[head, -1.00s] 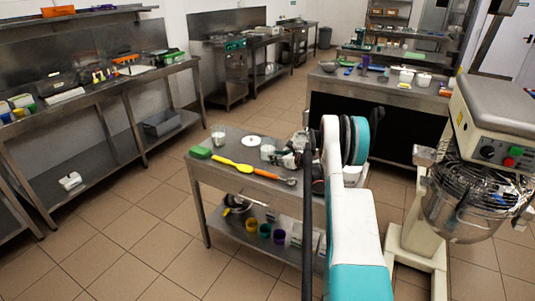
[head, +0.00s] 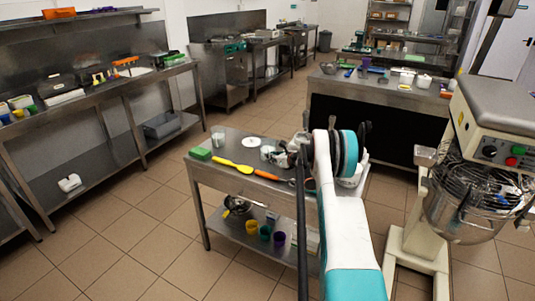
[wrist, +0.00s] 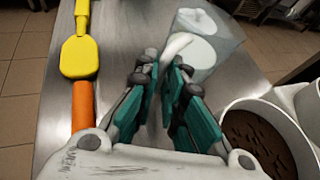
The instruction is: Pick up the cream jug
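A clear jug with white contents, which looks like the cream jug (wrist: 196,42), stands on the steel table just beyond my fingertips in the wrist view. A curved white part of it, perhaps a handle or lip, lies close to the fingertips; I cannot tell if they touch. In the head view the jug (head: 267,150) is just left of my gripper (head: 283,158). Another clear container with white contents (head: 218,138) stands at the table's far left corner.
A white container of brown contents (wrist: 262,140) is close on the right. A green block (head: 200,154) and white disc (head: 250,141) are on the table (head: 222,174). A mixer (head: 492,130) stands right.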

